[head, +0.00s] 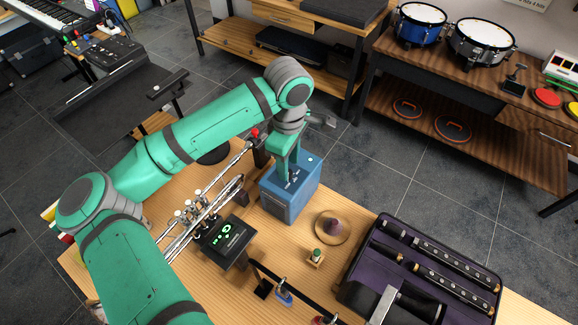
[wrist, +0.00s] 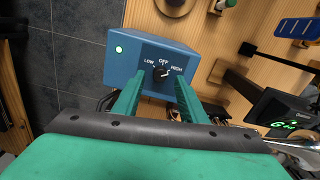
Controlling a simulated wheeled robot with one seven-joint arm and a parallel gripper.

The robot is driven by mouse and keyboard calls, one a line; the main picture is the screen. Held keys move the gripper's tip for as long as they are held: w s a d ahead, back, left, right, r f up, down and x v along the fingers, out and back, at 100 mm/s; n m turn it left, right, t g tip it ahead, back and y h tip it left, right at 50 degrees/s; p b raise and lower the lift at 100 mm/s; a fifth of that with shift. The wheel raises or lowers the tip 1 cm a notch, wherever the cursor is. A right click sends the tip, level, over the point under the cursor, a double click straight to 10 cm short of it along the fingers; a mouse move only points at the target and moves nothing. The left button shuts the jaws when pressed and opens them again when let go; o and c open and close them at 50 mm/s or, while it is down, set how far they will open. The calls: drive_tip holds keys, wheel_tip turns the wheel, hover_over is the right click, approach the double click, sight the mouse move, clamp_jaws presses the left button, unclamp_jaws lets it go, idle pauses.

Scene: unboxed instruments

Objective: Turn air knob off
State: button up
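The air unit is a blue box (head: 290,200) on the wooden table, below my gripper (head: 287,172) in the head view. In the wrist view the blue box (wrist: 140,48) shows its panel with a lit green light (wrist: 119,49) and the labels LOW, OFF and HIGH. The small black air knob (wrist: 160,74) sits under these labels. Its white mark appears to point toward HIGH. My gripper (wrist: 159,82) is open, with one green finger on each side of the knob and visible gaps between. I cannot tell how far the fingertips are from the panel.
A silver trumpet-like instrument (head: 190,215) and a black display box (head: 226,240) stand left of the blue box. An open purple-lined case (head: 425,270) lies farther right.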

drive_tip(key=shift+f, duration=1.15)
clamp_jaws()
drive_tip(key=shift+n, duration=0.4)
drive_tip(key=n, duration=0.4)
drive_tip(key=shift+n, duration=0.4)
drive_tip(key=n, duration=0.5)
drive_tip(key=shift+n, duration=0.7)
